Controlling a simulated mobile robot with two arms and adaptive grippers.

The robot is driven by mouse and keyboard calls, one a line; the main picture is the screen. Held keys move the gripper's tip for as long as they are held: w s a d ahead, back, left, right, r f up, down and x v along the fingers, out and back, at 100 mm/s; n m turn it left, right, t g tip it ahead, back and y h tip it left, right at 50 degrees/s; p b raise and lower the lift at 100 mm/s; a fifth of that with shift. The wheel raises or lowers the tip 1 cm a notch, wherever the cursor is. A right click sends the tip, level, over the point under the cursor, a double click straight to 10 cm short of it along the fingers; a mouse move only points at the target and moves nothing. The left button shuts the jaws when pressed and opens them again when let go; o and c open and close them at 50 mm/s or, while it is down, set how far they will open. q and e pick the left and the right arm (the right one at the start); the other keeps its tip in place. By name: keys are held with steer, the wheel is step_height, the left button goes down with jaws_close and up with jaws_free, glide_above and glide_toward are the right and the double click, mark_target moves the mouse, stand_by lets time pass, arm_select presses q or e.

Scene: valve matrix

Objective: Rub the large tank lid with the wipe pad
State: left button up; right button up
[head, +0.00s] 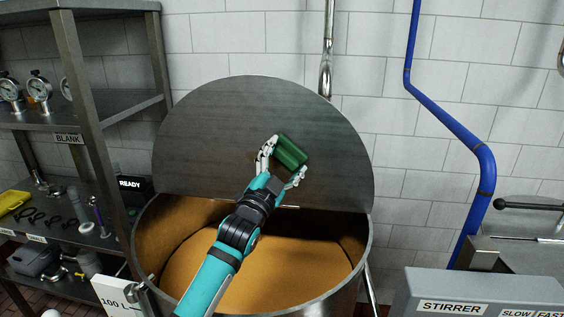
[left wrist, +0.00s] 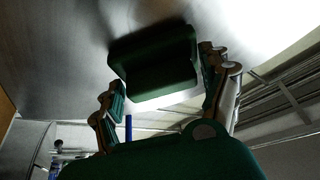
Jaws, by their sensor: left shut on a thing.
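The large tank lid (head: 220,140) is a grey metal disc, raised upright at the back of the tank (head: 365,240). My left gripper (head: 282,165) is in front of the lid's lower middle, shut on the green wipe pad (head: 291,152). In the left wrist view the wipe pad (left wrist: 155,60) sits between the fingers (left wrist: 160,90), close to the lid's metal surface (left wrist: 60,50). I cannot tell for certain whether the pad touches the lid. My right gripper is not in view.
The open tank shows an orange-brown inside below my left arm. A metal shelf (head: 85,75) with gauges (head: 38,88) and small parts stands at the left. A blue pipe (head: 440,120) runs down the wall at the right, above a grey stirrer box (head: 480,290).

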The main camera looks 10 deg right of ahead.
arm_select(q)
steer(key=shift+w+a+r+p, duration=0.15)
steer(key=shift+w+a, duration=0.4)
steer(key=shift+a, duration=1.1)
steer(key=shift+w+a+p, duration=0.1)
steer(key=shift+w+a, duration=0.45)
steer(key=shift+a, duration=1.1)
steer(key=shift+w+a+r+p, duration=0.15)
steer(key=shift+w+a, duration=0.4)
steer(key=shift+a, duration=1.25)
steer(key=shift+r+p, duration=0.6)
steer(key=shift+r, duration=0.2)
steer(key=shift+s+d+f, duration=0.1)
steer(key=shift+s+d, duration=0.1)
steer(key=shift+d, duration=0.65)
steer(key=shift+s+d+b, duration=0.35)
steer(key=shift+s+d, duration=0.1)
steer(key=shift+d, duration=1.05)
steer(key=shift+s+d+b, duration=0.4)
steer(key=shift+d, duration=1.05)
steer(key=shift+s+d+b, duration=0.35)
steer(key=shift+s+d, duration=0.1)
steer(key=shift+d, duration=1.05)
steer(key=shift+a, duration=0.1)
